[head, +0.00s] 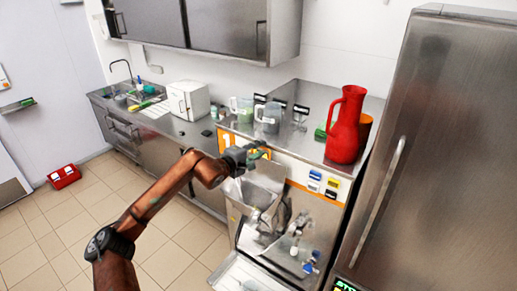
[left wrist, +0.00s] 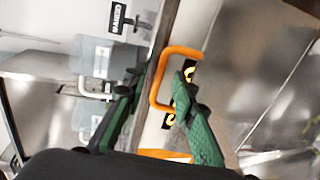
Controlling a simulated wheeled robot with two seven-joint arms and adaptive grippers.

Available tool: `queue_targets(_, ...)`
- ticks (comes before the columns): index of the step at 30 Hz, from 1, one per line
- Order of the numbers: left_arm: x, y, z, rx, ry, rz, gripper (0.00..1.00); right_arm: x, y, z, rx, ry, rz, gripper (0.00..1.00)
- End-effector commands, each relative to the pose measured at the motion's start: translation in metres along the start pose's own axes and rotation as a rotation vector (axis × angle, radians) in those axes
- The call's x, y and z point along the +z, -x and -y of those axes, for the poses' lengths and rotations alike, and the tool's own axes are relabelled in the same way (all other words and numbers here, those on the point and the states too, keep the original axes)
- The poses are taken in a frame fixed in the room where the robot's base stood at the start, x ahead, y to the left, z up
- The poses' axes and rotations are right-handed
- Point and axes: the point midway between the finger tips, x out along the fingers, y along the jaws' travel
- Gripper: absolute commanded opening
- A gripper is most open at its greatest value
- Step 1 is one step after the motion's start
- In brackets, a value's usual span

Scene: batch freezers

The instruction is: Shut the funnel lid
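The steel funnel (head: 262,192) juts from the front of the batch freezer. Its lid is hard to make out in the head view, partly hidden by my gripper. In the left wrist view an orange loop handle (left wrist: 182,51) stands in front of the machine. I cannot tell for sure that it belongs to the lid. My left gripper (head: 258,153) is at the freezer's upper front edge, just above the funnel. In the left wrist view its green fingers (left wrist: 158,82) are apart, with part of the handle between them; contact is unclear. My right gripper is not in view.
On the freezer's top stand a red jug (head: 346,125) and clear pitchers (head: 268,117). A tall steel cabinet (head: 440,140) closes off the right. A counter with a white box (head: 188,100) runs left. Tiled floor (head: 175,245) is open in front.

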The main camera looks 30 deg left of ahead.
Motion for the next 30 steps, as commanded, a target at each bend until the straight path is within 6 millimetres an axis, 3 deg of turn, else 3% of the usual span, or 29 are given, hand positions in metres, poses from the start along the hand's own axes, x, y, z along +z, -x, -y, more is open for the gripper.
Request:
queue_targets(3,-0.0006,0.0004,0.0002,0.0,0.0,0.0,0.25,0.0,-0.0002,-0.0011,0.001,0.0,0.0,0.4)
queue_targets(14,0.0025,-0.0007,-0.0003,-0.001,-0.001,0.0,0.0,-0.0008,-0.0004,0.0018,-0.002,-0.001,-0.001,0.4)
queue_targets(30,0.005,-0.0011,0.0008,-0.003,0.001,0.004,0.0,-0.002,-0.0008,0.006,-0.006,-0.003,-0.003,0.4)
